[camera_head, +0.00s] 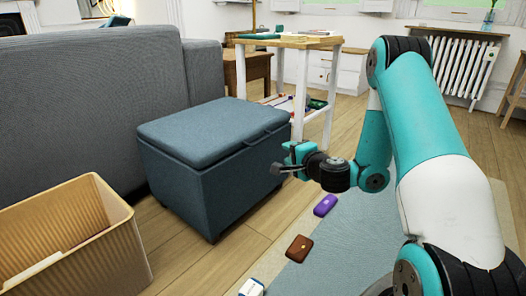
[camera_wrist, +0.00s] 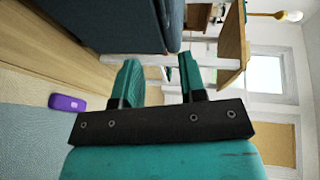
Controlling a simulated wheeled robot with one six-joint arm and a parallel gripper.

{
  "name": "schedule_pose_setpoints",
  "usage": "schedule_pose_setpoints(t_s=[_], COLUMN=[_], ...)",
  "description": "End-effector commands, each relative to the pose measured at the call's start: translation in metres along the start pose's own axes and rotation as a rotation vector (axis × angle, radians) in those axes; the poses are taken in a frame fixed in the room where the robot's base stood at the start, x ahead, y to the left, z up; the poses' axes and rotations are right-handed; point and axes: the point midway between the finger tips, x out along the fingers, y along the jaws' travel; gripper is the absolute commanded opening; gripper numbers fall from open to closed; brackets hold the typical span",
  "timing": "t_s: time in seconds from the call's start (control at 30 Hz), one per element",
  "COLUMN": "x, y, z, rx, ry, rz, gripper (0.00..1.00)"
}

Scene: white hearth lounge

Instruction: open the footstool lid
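The blue-grey fabric footstool (camera_head: 210,185) stands on the wood floor beside the sofa. Its padded lid (camera_head: 205,130) lies flat and looks shut. A dark strap-like handle (camera_head: 262,136) runs along the lid's front right edge. My gripper (camera_head: 290,158) is just off the footstool's right corner, near the handle and a little below the lid. In the wrist view the two teal fingers of my gripper (camera_wrist: 158,68) are apart with nothing between them. Contact is not visible.
A ribbed tan bin (camera_head: 75,240) stands at lower left. The grey sofa (camera_head: 90,90) is behind the footstool. A white and wood side table (camera_head: 290,42) stands beyond it.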

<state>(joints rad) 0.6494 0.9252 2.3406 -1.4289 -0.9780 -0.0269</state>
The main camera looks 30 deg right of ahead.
Motion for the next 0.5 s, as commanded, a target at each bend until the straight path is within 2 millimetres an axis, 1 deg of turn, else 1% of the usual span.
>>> schedule_pose_setpoints(t_s=[0.17,0.5], x=[0.02,0.083], y=[-0.005,-0.004], z=[0.0,0.002], rx=[-0.005,-0.007], ry=[-0.003,-0.004], rz=[-0.003,-0.005], gripper=[0.38,0.38])
